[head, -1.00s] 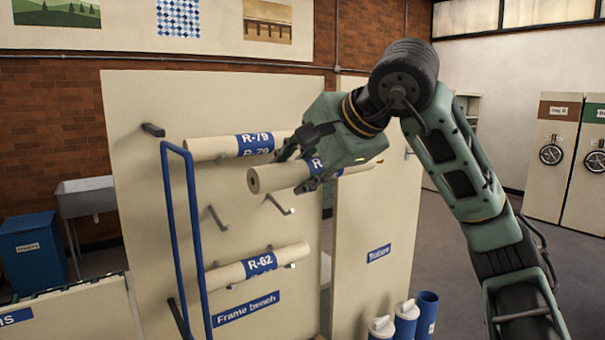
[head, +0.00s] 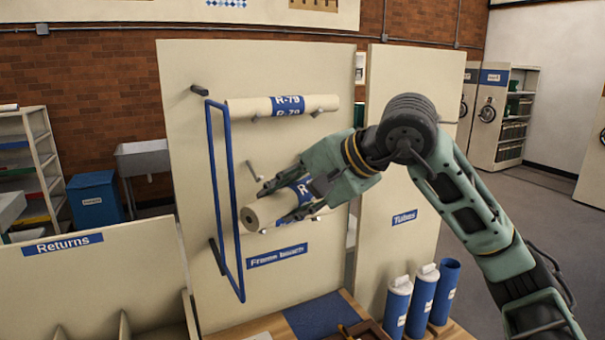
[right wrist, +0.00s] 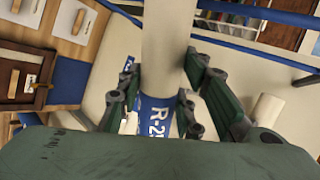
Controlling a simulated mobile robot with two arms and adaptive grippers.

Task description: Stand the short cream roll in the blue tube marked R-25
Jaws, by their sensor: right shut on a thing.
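My right gripper (head: 297,198) is shut around a cream roll (head: 262,212) with a blue band, held roughly level before the upright panel. In the right wrist view the roll (right wrist: 165,50) runs between the fingers of my gripper (right wrist: 160,95), and its blue label reads "R-2" with the last character partly hidden. Three blue tubes stand at the lower right: a left one (head: 396,305), a middle one (head: 421,298) and a right one (head: 445,290). The right tube's top looks open; the other two have white tops. Their markings are too small to read. My left gripper is out of view.
A roll marked R-79 (head: 300,105) rests on pegs high on the cream panel (head: 185,80). Another roll lies mostly hidden behind the held one. A blue rail frame (head: 231,190) stands left of it. The Returns bin (head: 130,262) is at lower left.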

